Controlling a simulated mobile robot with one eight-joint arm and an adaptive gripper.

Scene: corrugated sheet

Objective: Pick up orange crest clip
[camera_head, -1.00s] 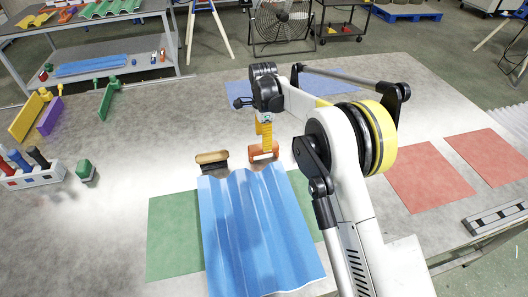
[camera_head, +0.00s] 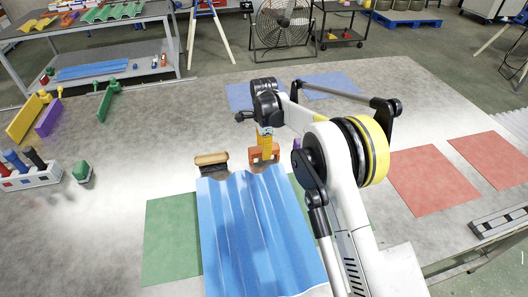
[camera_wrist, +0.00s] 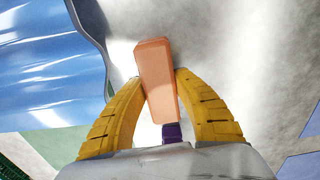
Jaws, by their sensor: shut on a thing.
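The orange crest clip (camera_head: 256,154) is at the far edge of the blue corrugated sheet (camera_head: 255,230), toward its right corner. My gripper (camera_head: 267,155) points down at it with its yellow fingers. In the wrist view my gripper (camera_wrist: 160,88) is shut on the orange clip (camera_wrist: 153,65), which sits slightly tilted between the two fingers. A purple part (camera_wrist: 172,132) shows below the clip, between the fingers. I cannot tell whether the clip still touches the sheet (camera_wrist: 50,70).
A wooden-topped dark block (camera_head: 211,160) stands left of the clip at the sheet's far edge. A green mat (camera_head: 172,235) lies under the sheet. Red mats (camera_head: 430,180) lie on the right. A white rack (camera_head: 32,178) and a green block (camera_head: 82,171) stand on the left.

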